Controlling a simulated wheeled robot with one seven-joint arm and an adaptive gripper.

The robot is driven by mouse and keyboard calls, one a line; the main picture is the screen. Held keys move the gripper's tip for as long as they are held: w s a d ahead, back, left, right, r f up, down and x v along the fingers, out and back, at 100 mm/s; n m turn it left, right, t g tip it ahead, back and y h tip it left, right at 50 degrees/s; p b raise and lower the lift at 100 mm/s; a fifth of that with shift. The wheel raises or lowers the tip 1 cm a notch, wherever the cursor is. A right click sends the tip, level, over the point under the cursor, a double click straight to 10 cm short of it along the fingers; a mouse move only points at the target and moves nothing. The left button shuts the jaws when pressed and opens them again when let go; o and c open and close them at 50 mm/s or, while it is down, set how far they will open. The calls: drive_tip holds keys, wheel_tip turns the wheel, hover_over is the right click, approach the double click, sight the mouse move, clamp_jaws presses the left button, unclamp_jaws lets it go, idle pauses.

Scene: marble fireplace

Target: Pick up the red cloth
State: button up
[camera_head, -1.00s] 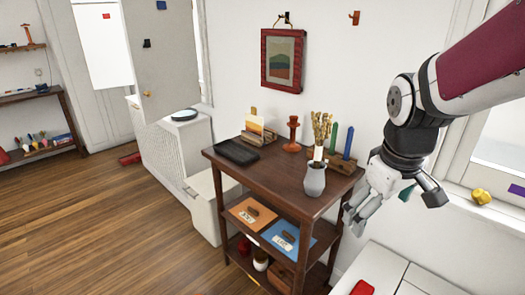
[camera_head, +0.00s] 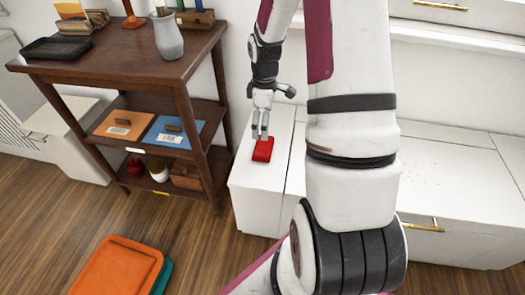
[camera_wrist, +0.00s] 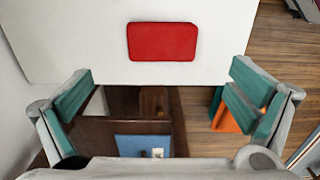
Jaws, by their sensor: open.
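The red cloth (camera_head: 263,150) lies as a small folded rectangle on top of the white cabinet (camera_head: 258,188), near its left end. In the wrist view the red cloth (camera_wrist: 162,41) lies flat on the white top, ahead of my fingers. My gripper (camera_head: 260,130) is above the cabinet top, just behind the cloth in the head view. In the wrist view my gripper (camera_wrist: 160,105) is open, with its teal finger pads wide apart and nothing between them. I cannot tell the exact height of the fingertips over the cloth.
A dark wooden shelf (camera_head: 120,68) stands left of the cabinet, holding a grey vase (camera_head: 168,36) and a black tray (camera_head: 58,48). Orange and teal trays or cushions (camera_head: 118,266) lie on the floor. The cabinet top around the cloth is clear.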

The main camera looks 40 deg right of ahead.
sight(264, 145)
wheel_tip(264, 145, down, 11)
drive_tip(key=b, duration=0.4)
drive_tip(key=shift+a+b, duration=0.15)
drive_tip(key=shift+b, duration=0.25)
drive_tip(key=c, duration=0.8)
